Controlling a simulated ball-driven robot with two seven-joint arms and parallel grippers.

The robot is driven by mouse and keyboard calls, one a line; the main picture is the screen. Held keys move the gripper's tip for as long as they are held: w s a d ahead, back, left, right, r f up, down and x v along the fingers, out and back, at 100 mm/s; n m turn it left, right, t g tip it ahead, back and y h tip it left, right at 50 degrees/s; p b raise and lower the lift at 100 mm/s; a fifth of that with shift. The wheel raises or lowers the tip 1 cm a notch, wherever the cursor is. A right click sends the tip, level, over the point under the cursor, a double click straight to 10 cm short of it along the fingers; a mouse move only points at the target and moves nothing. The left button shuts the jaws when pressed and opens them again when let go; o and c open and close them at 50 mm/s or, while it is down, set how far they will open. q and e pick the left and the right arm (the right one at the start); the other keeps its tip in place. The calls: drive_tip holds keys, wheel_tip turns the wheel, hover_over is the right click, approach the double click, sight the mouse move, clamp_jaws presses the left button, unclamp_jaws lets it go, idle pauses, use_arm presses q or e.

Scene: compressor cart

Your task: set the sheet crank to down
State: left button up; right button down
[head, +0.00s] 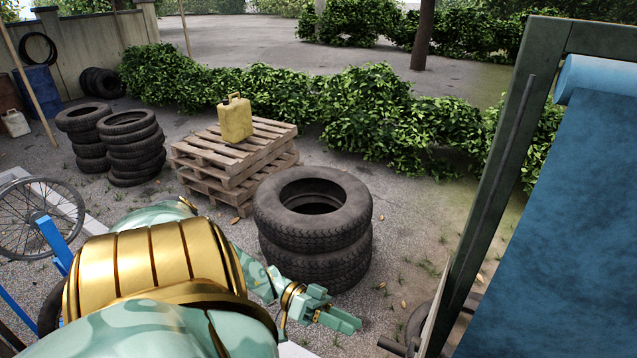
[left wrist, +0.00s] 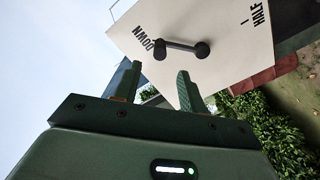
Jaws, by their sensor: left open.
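The sheet crank (left wrist: 182,46) shows in the left wrist view on a pale plate (left wrist: 225,65) marked DOWN and HALF. Its dark arm runs between a round end nearer HALF and a knob close beside DOWN. In the head view a dark handle (head: 391,346), apparently the crank's, sticks out at the lower edge. My left gripper (head: 343,319) is open to the left of it. In the left wrist view its fingers (left wrist: 157,82) are apart and empty, with the crank just beyond the tips; I see no contact. My right gripper is out of view.
A blue sheet (head: 560,220) hangs from a roll in a dark green frame (head: 490,190) at right. Stacked tyres (head: 315,225) stand behind my left gripper. Pallets (head: 225,165) with a yellow can (head: 235,120) stand farther back. A bicycle wheel (head: 40,215) is at left.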

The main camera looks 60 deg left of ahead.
use_arm(q)
drive_tip(key=b+v, duration=0.1)
drive_tip(key=v, duration=0.5)
drive_tip(key=shift+a+b, duration=0.3)
drive_tip(key=shift+s, duration=0.1)
